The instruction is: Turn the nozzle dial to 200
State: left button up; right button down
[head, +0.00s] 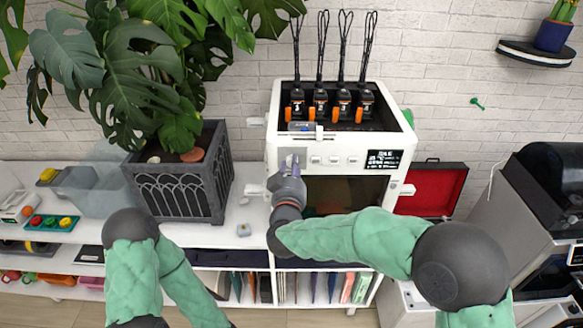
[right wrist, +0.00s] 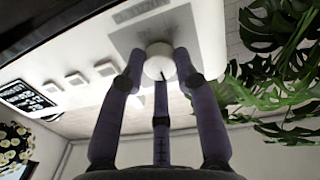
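The white round nozzle dial (right wrist: 159,65) is on the front panel of a white printer (head: 272,112). In the right wrist view the fingers of my right gripper (right wrist: 160,67) are around it, with no clear gap at the sides. In the head view my right gripper (head: 288,168) is at the left end of the panel and hides the dial. The dial's pointer and scale cannot be read. The small display (head: 384,160) at the panel's right shows text too blurred to read. My left gripper is out of view.
Several small white buttons (right wrist: 75,78) sit between dial and display. A dark planter (head: 180,180) with large leaves stands left of the printer. An open red case (head: 432,188) lies at its right. Spools with wire loops rise from the printer's top.

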jog(key=shift+m, duration=0.3)
jog(key=shift+d+r+m+g+y+b, duration=0.1)
jog(key=shift+m+g+y+b, duration=0.05)
jog(key=shift+m+b, duration=2.5)
jog(key=shift+r+m+g+y+b, duration=0.15)
jog(key=shift+m+b, duration=1.5)
jog(key=shift+m, duration=2)
jog(key=c, duration=0.9)
grip_release()
jog(key=shift+f, duration=0.1)
